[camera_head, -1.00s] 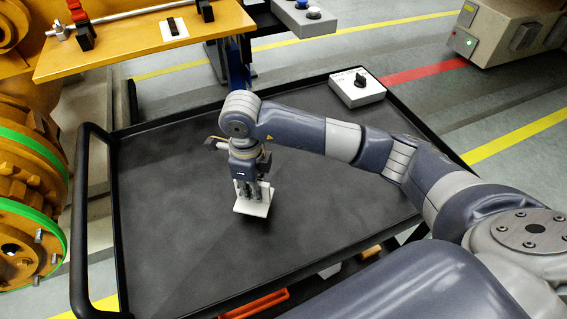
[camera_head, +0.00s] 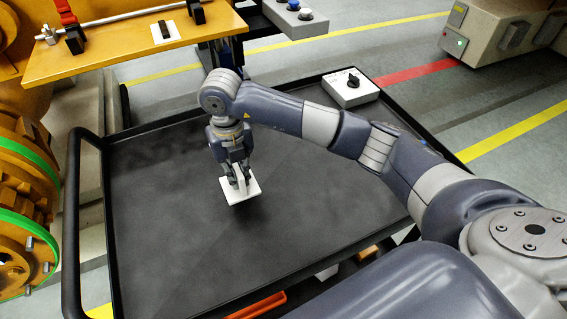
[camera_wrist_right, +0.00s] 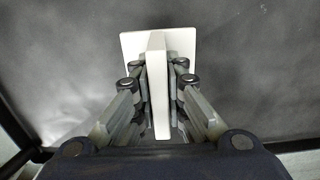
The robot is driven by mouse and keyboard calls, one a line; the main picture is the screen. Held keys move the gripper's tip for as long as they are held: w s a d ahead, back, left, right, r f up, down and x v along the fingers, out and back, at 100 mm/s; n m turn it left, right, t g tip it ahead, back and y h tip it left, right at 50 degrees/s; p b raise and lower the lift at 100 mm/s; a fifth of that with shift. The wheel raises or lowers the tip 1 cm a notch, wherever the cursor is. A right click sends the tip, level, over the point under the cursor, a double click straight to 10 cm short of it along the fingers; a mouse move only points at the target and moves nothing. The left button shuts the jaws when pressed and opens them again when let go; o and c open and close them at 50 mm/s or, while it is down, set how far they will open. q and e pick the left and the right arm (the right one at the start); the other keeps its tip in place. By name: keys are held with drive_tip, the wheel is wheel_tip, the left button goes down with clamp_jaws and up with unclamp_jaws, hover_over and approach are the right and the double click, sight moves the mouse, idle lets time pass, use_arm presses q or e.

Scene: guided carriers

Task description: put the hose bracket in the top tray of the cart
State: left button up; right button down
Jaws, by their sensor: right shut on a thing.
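The hose bracket (camera_head: 242,190) is a white piece with a flat plate and an upright rib. My right gripper (camera_head: 238,174) is shut on the rib, with the plate below the fingers. The bracket is over the cart's dark top tray (camera_head: 160,240); I cannot tell for sure whether it touches the tray floor. In the right wrist view the bracket (camera_wrist_right: 158,75) stands between the two fingers (camera_wrist_right: 158,95), its plate beyond their tips, with the dark tray surface behind. My left gripper is not in view.
A white box with a black knob (camera_head: 350,87) sits at the tray's far right corner. An orange bench (camera_head: 130,45) with a rod lies beyond the tray. A black handle (camera_head: 72,235) rises at the left. Most of the tray floor is bare.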

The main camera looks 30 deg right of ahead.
drive_tip(key=d+p, duration=0.1)
drive_tip(key=d, duration=0.3)
drive_tip(key=d+p, duration=0.1)
drive_tip(key=d, duration=0.4)
drive_tip(key=d+f+p, duration=0.1)
drive_tip(key=d, duration=0.3)
drive_tip(key=shift+s+d+p, duration=0.15)
drive_tip(key=shift+p, duration=0.2)
drive_tip(key=shift+f+p, duration=0.65)
drive_tip(key=shift+f, duration=0.65)
drive_tip(key=shift+d+f, duration=0.1)
drive_tip(key=shift+f, duration=0.4)
drive_tip(key=shift+f, duration=0.1)
drive_tip(key=c, duration=1.8)
unclamp_jaws()
drive_tip(key=shift+o, duration=0.7)
drive_tip(key=shift+s, duration=0.1)
